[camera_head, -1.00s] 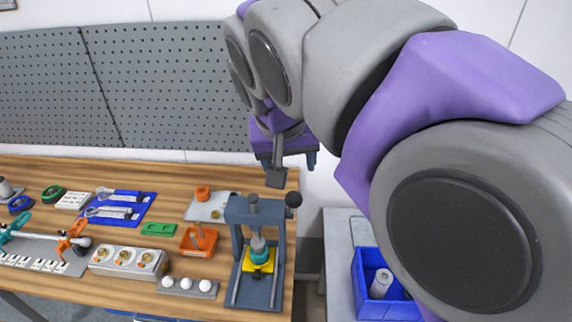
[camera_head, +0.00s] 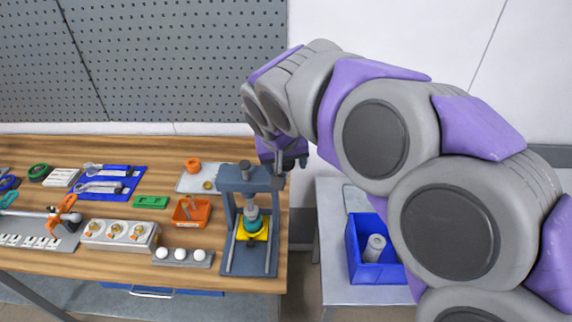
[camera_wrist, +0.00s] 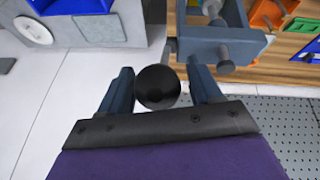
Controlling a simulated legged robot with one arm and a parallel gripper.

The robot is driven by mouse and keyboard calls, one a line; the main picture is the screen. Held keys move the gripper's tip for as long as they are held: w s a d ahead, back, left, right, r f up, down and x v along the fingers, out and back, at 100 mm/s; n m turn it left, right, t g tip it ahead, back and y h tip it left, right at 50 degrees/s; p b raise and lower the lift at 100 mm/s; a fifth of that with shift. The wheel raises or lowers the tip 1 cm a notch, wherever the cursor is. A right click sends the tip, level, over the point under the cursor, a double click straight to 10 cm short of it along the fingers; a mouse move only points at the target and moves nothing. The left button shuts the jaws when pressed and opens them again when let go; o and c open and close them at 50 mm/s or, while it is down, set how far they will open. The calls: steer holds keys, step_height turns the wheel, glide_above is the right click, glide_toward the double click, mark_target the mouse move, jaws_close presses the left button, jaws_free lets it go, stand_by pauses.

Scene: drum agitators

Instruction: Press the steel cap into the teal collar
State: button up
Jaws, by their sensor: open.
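The blue-grey press (camera_head: 230,180) stands at the right end of the workbench. Inside its frame the teal collar (camera_head: 252,225) sits in a yellow holder, with the grey steel cap (camera_head: 251,210) on top, below the ram. Whether cap and ram touch is too small to tell. My gripper (camera_head: 283,163) is open by the press's top right corner. In the wrist view my gripper (camera_wrist: 160,70) has its fingers on either side of the press's black ball knob (camera_wrist: 158,87), with a gap visible at the right finger. The head view hides the knob.
On the bench (camera_head: 100,258) left of the press are a rack of white balls (camera_head: 183,256), an orange tray (camera_head: 192,212) and a grey socket block (camera_head: 120,235). A blue bin (camera_head: 372,255) stands on a side table at right. Floor shows between the tables.

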steer(key=shift+w+f, duration=0.25)
steer(key=shift+f, duration=0.2)
jaws_close()
stand_by(0.4)
